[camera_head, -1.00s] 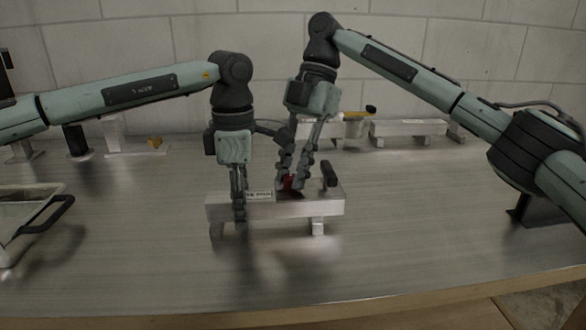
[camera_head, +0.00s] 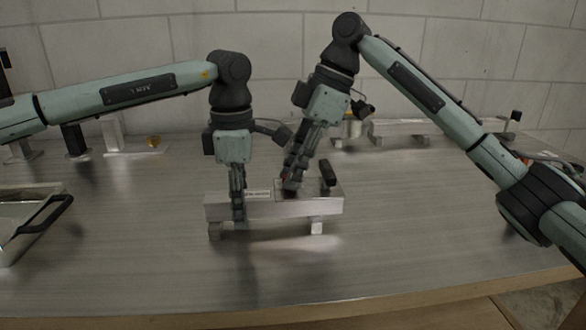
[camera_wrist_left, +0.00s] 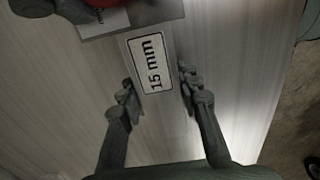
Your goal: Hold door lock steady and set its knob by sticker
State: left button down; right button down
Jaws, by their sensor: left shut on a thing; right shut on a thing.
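The door lock (camera_head: 270,209) is a pale metal bar on short feet in the middle of the bench. A white sticker (camera_head: 258,194) lies on its top; in the left wrist view the sticker (camera_wrist_left: 150,63) reads "15 mm". My left gripper (camera_head: 238,212) is shut across the bar at its left end, with its fingers (camera_wrist_left: 160,98) on both sides. My right gripper (camera_head: 290,187) is tilted and shut on the red knob, which its fingers mostly hide. Part of the red knob (camera_wrist_left: 104,3) shows at the top of the left wrist view. A dark handle (camera_head: 328,174) stands at the bar's right end.
A metal tray (camera_head: 22,222) with a dark handle stands at the left. Other metal fixtures (camera_head: 385,132) stand along the back near the block wall. The bench front is clear up to its wooden edge (camera_head: 300,314).

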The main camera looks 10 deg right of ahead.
jog(key=shift+m, duration=0.4)
jog(key=c, duration=1.3)
grip_release()
jog(key=shift+c, duration=0.2)
jog(key=v, duration=1.2)
jog(key=shift+s, duration=0.25)
pick_arm(q)
jog(key=c, duration=1)
grip_release()
